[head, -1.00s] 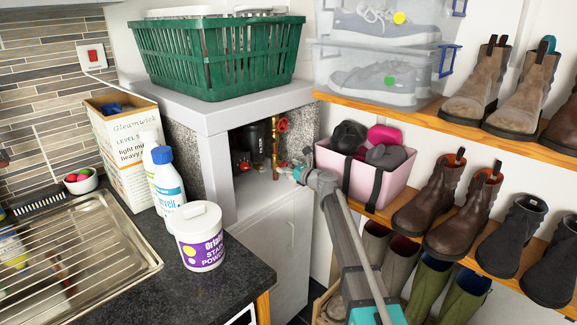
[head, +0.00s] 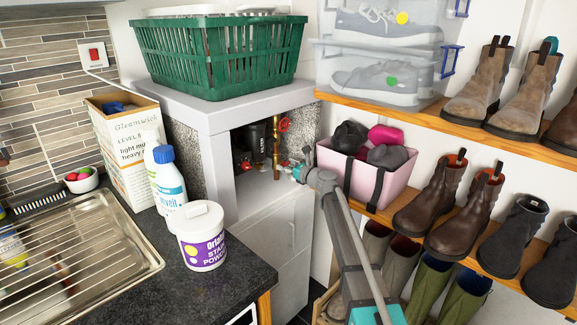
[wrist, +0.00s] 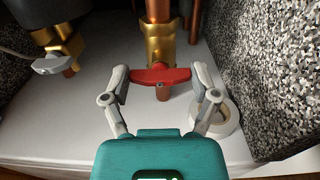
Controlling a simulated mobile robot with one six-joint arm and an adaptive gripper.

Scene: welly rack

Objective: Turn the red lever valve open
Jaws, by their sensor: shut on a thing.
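The red lever (wrist: 161,77) sits on a brass valve body (wrist: 159,42) on a vertical copper pipe in the wrist view. It lies crosswise to the pipe. My gripper (wrist: 160,72) is shut on it, with one finger at each end of the lever. In the head view my gripper (head: 303,167) reaches into the niche under the worktop. The lever is small there and partly hidden by my gripper.
A black filter housing (head: 257,150) stands left of the pipe, with a grey-handled fitting (wrist: 61,64) below it. A red handwheel (head: 284,125) is higher up. A white ring (wrist: 216,118) lies close to my right finger. A pink basket (head: 345,172) stands right of my arm.

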